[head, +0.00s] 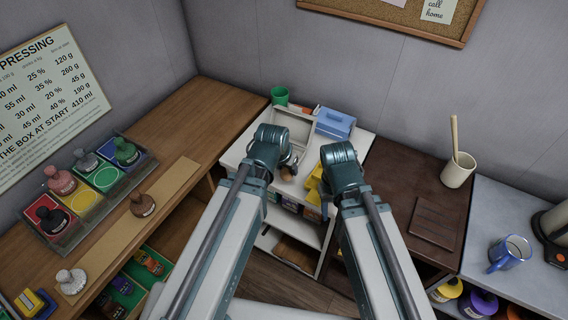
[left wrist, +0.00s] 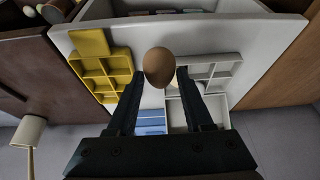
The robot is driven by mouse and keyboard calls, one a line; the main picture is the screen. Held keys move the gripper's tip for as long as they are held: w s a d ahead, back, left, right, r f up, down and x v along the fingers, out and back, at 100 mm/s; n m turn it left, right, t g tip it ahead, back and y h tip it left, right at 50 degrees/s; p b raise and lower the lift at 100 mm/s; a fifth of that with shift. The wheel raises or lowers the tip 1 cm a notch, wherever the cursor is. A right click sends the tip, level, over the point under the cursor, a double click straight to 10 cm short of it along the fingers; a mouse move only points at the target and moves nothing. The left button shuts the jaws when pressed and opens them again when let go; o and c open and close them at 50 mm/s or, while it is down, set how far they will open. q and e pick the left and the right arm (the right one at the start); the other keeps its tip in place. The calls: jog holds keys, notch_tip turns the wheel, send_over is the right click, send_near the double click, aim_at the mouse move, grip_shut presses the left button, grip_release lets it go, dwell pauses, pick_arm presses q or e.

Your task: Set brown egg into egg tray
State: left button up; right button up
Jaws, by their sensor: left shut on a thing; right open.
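The brown egg (left wrist: 158,67) is held between the two fingertips of my left gripper (left wrist: 157,78) in the left wrist view. In the head view the egg (head: 287,172) shows small beside my left gripper (head: 290,163), over the white table. A yellow divided tray (left wrist: 107,72) and a pale grey divided tray (left wrist: 213,70) lie on the table on either side of the egg in the wrist view. The yellow tray (head: 314,184) is partly hidden by my right arm in the head view. My right gripper (head: 325,203) is open, its fingers mostly hidden.
On the white table (head: 238,152) a white open box (head: 293,123), a blue box (head: 335,123) and a green cup (head: 280,96) stand at the back. A brown counter with a cream cup (head: 458,171) is at right. A wooden counter with stamps in a rack is at left.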

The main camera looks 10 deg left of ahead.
pick_arm(q)
jog(key=w+d+r+p, duration=0.6)
jog(key=d, duration=0.1)
jog(key=w+d+f+b, duration=0.3)
jog(key=w+d, duration=0.2)
jog(key=shift+d+f+b, duration=0.35)
jog(key=shift+w, duration=0.2)
jog(key=shift+w, duration=0.2)
jog(key=shift+f, duration=0.15)
dwell(0.6)
jog(key=shift+f+b, duration=0.8)
jog(key=shift+b, duration=0.15)
jog(key=shift+f+b, duration=2.75)
dwell(1.2)
